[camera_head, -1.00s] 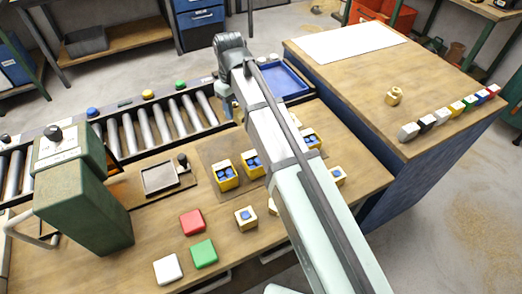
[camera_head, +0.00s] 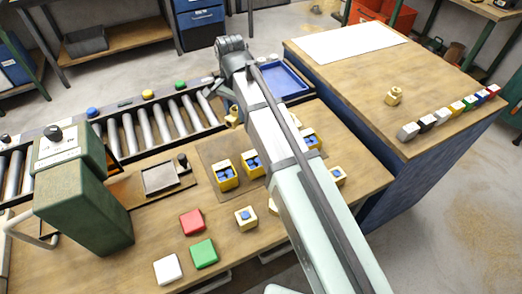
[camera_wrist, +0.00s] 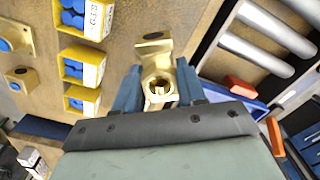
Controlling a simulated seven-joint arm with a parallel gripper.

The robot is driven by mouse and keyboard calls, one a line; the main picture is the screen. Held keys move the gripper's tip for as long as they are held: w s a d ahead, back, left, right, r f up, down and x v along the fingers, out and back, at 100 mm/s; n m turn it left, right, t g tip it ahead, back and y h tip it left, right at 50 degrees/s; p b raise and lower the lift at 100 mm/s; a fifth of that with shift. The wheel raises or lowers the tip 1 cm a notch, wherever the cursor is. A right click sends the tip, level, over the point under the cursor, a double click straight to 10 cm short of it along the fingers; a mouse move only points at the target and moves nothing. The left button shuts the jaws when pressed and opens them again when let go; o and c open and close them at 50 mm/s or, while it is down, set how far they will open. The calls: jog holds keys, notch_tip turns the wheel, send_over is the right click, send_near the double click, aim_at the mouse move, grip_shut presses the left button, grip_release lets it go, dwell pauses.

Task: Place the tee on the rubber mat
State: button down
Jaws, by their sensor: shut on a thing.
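The brass tee (camera_wrist: 158,90) sits between the blue fingers of my gripper (camera_wrist: 157,76) in the wrist view. My gripper is shut on it; a round opening faces the camera and a brass end reaches beyond the fingers. In the head view the tee (camera_head: 233,116) shows small beside my arm, near the roller conveyor's edge. My gripper (camera_head: 222,96) is partly hidden there by my arm. A flat brown mat (camera_head: 210,151), perhaps the rubber mat, lies on the bench under yellow bins. I cannot tell the tee's height above the bench.
Yellow bins with blue contents (camera_head: 227,179) stand on the near part of the mat. A roller conveyor (camera_head: 150,128) runs behind, and a blue tray (camera_head: 284,80) lies beyond my arm. A green machine (camera_head: 82,205) stands left. Red (camera_head: 192,222), green and white blocks lie in front.

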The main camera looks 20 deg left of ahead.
jog(key=m, duration=0.5)
jog(key=shift+m, duration=0.4)
jog(key=shift+f+m, duration=0.15)
jog(key=shift+m, duration=0.15)
jog(key=shift+f, duration=4.85)
jog(key=shift+f, duration=0.15)
jog(key=c, duration=0.6)
grip_release()
jog(key=shift+c, duration=0.2)
notch_tip(320, 180, up, 12)
jog(key=shift+r, duration=0.15)
